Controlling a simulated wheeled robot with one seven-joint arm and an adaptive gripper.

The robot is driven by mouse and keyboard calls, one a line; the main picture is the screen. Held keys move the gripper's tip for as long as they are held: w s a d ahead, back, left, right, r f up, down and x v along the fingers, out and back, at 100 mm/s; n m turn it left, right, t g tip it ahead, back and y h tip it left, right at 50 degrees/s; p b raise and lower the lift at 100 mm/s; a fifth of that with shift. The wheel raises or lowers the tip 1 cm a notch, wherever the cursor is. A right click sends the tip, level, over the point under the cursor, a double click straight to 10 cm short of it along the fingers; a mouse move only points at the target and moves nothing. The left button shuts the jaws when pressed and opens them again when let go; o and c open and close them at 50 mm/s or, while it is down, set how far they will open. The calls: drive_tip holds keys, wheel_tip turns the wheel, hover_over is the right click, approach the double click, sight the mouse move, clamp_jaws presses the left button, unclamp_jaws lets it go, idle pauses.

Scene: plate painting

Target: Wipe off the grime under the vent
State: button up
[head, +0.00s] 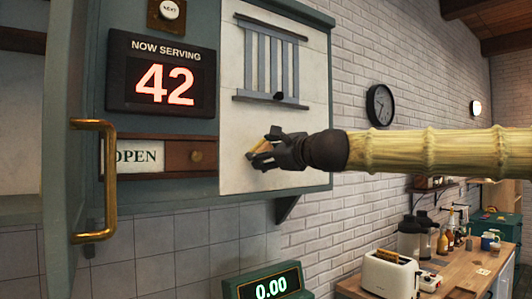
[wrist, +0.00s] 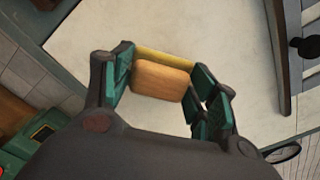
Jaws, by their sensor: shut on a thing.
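The vent (head: 272,62) is a grey barred grille with a dark knob on a cream panel (head: 235,120). Part of its frame and the knob show at the right of the wrist view (wrist: 303,46). My gripper (head: 262,147) is below the vent, in front of the panel's lower part. It is shut on a block with a tan back and yellow face (wrist: 161,80), which looks like a sponge or eraser. The yellow face is turned to the panel. I cannot tell whether it touches. I make out no grime; the gripper and block cover part of the panel.
Left of the panel are a "NOW SERVING 42" display (head: 161,75), an OPEN slider (head: 140,156) and a brass handle (head: 95,180). A green 0.00 readout (head: 270,287) stands below. A wooden counter with a toaster (head: 390,273) is at lower right.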

drive_tip(key=shift+x, duration=0.85)
idle(0.3)
drive_tip(key=w+d+p, duration=0.1)
drive_tip(key=w+d, duration=0.1)
drive_tip(key=d, duration=0.1)
drive_tip(key=shift+w+d, duration=0.1)
drive_tip(key=shift+w, duration=0.1)
idle(0.5)
drive_tip(key=shift+s+a+b, duration=0.4)
drive_tip(key=shift+s+a, duration=0.15)
drive_tip(key=shift+a, duration=0.3)
drive_tip(key=shift+s+a+b, duration=0.4)
drive_tip(key=shift+s+a, duration=0.2)
drive_tip(key=shift+a, duration=0.25)
drive_tip(key=shift+s+d, duration=0.1)
drive_tip(key=shift+s, duration=0.05)
